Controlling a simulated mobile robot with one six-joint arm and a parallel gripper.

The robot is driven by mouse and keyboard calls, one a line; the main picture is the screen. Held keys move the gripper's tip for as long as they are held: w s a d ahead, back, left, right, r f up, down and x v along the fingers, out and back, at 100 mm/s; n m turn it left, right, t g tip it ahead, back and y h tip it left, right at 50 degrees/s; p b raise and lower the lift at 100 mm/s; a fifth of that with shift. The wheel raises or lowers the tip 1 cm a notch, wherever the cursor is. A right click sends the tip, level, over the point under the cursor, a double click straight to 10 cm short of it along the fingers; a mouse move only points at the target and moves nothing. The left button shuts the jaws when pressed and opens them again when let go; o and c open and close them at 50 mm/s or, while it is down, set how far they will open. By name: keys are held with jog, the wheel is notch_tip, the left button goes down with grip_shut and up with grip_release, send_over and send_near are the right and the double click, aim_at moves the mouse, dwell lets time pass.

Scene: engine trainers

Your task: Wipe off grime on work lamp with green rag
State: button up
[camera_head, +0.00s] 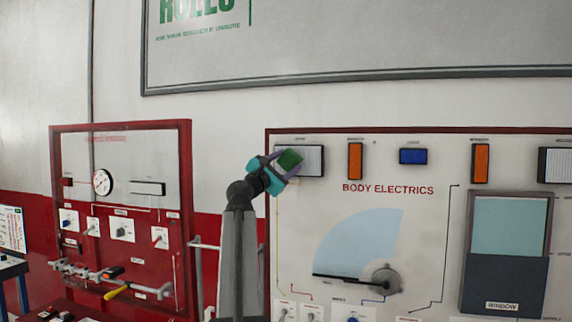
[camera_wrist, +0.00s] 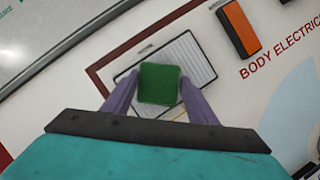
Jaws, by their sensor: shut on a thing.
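The green rag (camera_wrist: 159,83) is a small square block held between the two purple fingers of my gripper (camera_wrist: 160,98). In the head view the rag (camera_head: 289,160) and my gripper (camera_head: 287,168) are at the upper left corner of the body electrics board. A white ribbed lamp (camera_head: 311,161), likely the work lamp, lies behind the rag; the rag covers its left part. The lamp also shows in the wrist view (camera_wrist: 197,62), around the rag. I cannot tell whether the rag touches it. No grime is clearly visible.
The body electrics board (camera_head: 433,220) carries orange lamps (camera_head: 355,161), a blue lamp (camera_head: 413,156), a wiper dial (camera_head: 386,280) and a window panel (camera_head: 507,250). A red trainer board (camera_head: 120,200) with a gauge stands to the left. A framed sign (camera_head: 350,45) hangs above.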

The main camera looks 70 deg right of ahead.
aim_at(298, 163)
jog(key=shift+d, duration=1)
dwell(0.5)
jog(key=shift+s+p, duration=0.55)
jog(key=shift+s, duration=1.4)
jog(key=shift+d, duration=0.15)
jog(key=shift+w, duration=0.1)
jog(key=shift+w+a+b, duration=0.2)
jog(key=shift+w+b, duration=0.35)
jog(key=shift+w, duration=1.4)
jog(key=shift+a, duration=0.15)
